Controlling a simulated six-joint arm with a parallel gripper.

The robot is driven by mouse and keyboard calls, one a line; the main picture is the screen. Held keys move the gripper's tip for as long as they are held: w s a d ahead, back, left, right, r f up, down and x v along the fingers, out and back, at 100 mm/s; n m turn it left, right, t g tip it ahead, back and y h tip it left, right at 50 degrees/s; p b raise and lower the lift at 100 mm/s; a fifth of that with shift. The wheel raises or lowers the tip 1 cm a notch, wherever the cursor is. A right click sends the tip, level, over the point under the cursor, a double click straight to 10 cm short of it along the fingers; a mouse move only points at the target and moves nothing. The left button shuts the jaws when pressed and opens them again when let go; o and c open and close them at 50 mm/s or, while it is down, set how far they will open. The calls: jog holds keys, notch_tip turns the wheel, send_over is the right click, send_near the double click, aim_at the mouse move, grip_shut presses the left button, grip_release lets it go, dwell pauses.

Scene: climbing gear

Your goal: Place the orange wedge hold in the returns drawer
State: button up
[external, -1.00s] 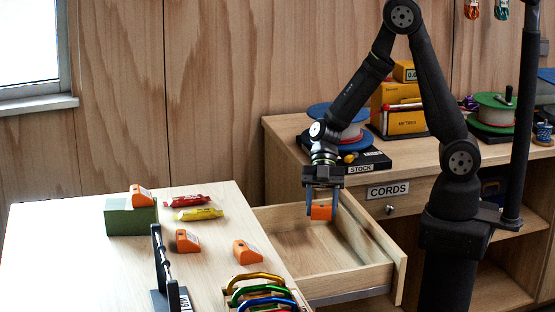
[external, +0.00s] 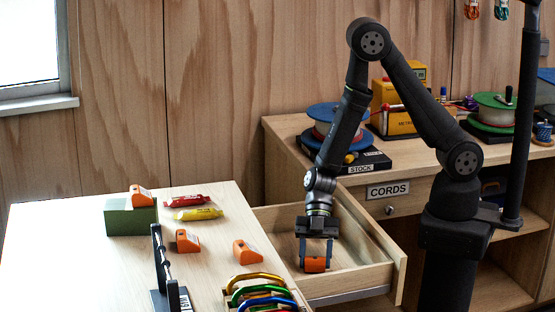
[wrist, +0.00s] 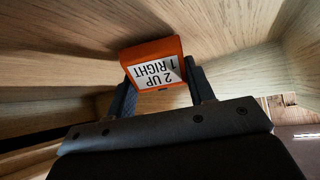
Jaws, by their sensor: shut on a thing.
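My gripper (external: 315,258) points down inside the open drawer (external: 376,278) and is shut on an orange wedge hold (external: 315,265). In the wrist view the orange wedge hold (wrist: 152,52) sits between the two fingers (wrist: 160,88), with a white label reading "2 UP 1 RIGHT". The hold is low in the drawer; I cannot tell whether it touches the floor. Three other orange wedge holds stand outside the drawer: one on a green block (external: 141,195), and two on the table (external: 187,241) (external: 247,251).
The pale table (external: 60,260) stands left of the drawer, with red and yellow tubes (external: 198,214), a black rack (external: 165,270) and several coloured carabiners (external: 262,292). The cabinet labelled CORDS (external: 388,190) carries spools and boxes. The drawer walls rise around my gripper.

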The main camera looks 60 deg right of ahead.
jog(key=shift+f, duration=0.3)
jog(key=o, duration=1)
jog(key=shift+c, duration=0.2)
jog(key=shift+w+d+r, duration=0.1)
jog(key=shift+d+r, duration=0.05)
jog(key=shift+r, duration=0.15)
jog(key=v, duration=1.1)
jog(key=shift+d+r, duration=0.2)
jog(key=shift+a, duration=0.1)
jog(key=x, duration=1.2)
jog(key=shift+w+f, duration=0.1)
jog(key=shift+r, duration=0.8)
